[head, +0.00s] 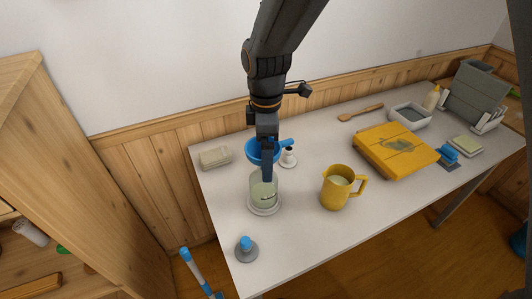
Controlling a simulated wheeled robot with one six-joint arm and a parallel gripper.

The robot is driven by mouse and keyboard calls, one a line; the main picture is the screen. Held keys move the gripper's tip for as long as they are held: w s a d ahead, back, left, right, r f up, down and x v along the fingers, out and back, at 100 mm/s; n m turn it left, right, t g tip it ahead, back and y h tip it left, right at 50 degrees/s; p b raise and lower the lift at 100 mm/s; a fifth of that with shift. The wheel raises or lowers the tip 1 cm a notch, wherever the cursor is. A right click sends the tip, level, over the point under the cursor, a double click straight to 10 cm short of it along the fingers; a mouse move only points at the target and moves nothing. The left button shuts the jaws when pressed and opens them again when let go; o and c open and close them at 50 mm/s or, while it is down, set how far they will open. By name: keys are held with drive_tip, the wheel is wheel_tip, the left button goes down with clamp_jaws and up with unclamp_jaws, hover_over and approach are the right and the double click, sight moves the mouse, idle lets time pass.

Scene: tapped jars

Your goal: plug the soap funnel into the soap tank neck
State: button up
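The blue soap funnel (253,152) is an open cone with a stub handle pointing right, behind my gripper. My gripper (267,178) points down, its narrow dark-blue fingers in front of the funnel and over the top of a clear jar. I cannot tell whether the fingers hold the funnel or are open. The jar, which looks like the soap tank (257,193), holds pale green liquid and stands on a round white base. A small dark part shows on its front. Its neck is hidden by the gripper. The funnel's lower end is not clearly visible.
A yellow jug (335,190) is farther right, a blue-knobbed grey disc (246,252) in front, and a soap-like block (215,157) at left. A yellow box (385,160) lies right. The front middle table is clear.

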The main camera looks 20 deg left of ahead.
drive_tip(key=shift+r+p, duration=0.55)
drive_tip(key=shift+r, duration=0.25)
wheel_tip(320, 180, up, 8)
drive_tip(key=b, duration=0.2)
drive_tip(key=shift+b, duration=0.3)
drive_tip(key=shift+f, duration=0.1)
idle(0.9)
drive_tip(key=s+d+f+m+b, duration=0.1)
drive_tip(key=d+f+m, duration=0.3)
drive_tip(key=d+m, duration=0.3)
drive_tip(key=s+d+f+m+t+b, duration=0.1)
drive_tip(key=d+m, duration=0.6)
drive_tip(key=d, duration=0.8)
drive_tip(key=s+d+f+m+b, duration=0.2)
drive_tip(key=d+f+m, duration=0.4)
drive_tip(key=d, duration=0.5)
drive_tip(key=shift+d+f+m+b, duration=0.2)
drive_tip(key=shift+f+m+b, duration=0.15)
drive_tip(key=shift+m, duration=0.45)
